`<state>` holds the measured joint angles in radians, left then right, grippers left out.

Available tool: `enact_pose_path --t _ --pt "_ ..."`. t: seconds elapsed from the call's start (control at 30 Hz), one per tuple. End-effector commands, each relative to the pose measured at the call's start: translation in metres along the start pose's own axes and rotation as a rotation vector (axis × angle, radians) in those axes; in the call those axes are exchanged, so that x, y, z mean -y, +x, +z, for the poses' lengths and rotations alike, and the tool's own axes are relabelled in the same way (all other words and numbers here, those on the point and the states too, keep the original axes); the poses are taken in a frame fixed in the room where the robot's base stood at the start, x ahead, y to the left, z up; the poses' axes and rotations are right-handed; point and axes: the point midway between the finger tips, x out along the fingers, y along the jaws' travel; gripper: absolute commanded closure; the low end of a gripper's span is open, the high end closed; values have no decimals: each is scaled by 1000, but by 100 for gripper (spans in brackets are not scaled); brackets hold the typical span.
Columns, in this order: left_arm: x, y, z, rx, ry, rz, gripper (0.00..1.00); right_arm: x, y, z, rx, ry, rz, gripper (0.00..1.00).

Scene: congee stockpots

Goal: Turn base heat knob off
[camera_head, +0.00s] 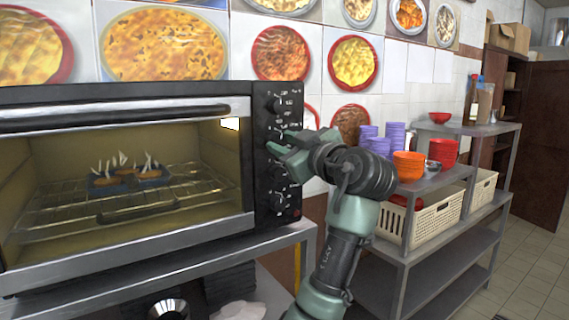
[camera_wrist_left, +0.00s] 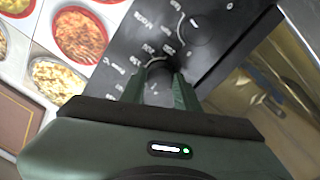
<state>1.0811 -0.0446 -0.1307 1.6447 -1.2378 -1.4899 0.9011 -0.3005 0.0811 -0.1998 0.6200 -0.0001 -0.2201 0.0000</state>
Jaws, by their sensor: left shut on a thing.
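A black toaster oven (camera_head: 130,180) stands at the left in the head view, its lit inside showing through the glass door. Its control panel (camera_head: 292,104) carries a column of dark knobs along the right side. My left gripper (camera_head: 277,143) reaches the panel from the right, at a knob below the top knob (camera_head: 274,103). In the left wrist view, my left gripper (camera_wrist_left: 158,92) is shut on a dark round knob (camera_wrist_left: 157,70) with a temperature-like scale printed around it. Another knob (camera_wrist_left: 199,30) sits beyond it. I cannot read which is the base heat knob. My right gripper is not in view.
A tray with food (camera_head: 130,178) sits on the oven rack. To the right, a metal shelf (camera_head: 425,185) bears purple cups (camera_head: 397,135), orange bowls (camera_head: 408,165) and a cream basket (camera_head: 435,217). Open tiled floor (camera_head: 525,250) lies at the far right.

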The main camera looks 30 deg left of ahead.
Motion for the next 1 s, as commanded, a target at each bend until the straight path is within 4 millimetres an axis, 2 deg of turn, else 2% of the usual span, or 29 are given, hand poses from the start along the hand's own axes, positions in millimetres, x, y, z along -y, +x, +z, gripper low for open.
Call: enact_pose_path --t 0.03,0.23,0.8,0.83,0.9,1.0 --pt "2 0 4 1 -26 1 100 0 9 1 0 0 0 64" --pt "0 0 2 -4 -98 0 100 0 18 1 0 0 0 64" --pt "0 0 0 -6 -130 0 100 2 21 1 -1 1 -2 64" --pt "0 0 0 -6 -130 0 61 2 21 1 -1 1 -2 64" --pt "0 0 0 -6 -130 0 47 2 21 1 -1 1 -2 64" --pt "0 0 0 -6 -129 0 47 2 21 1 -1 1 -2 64"
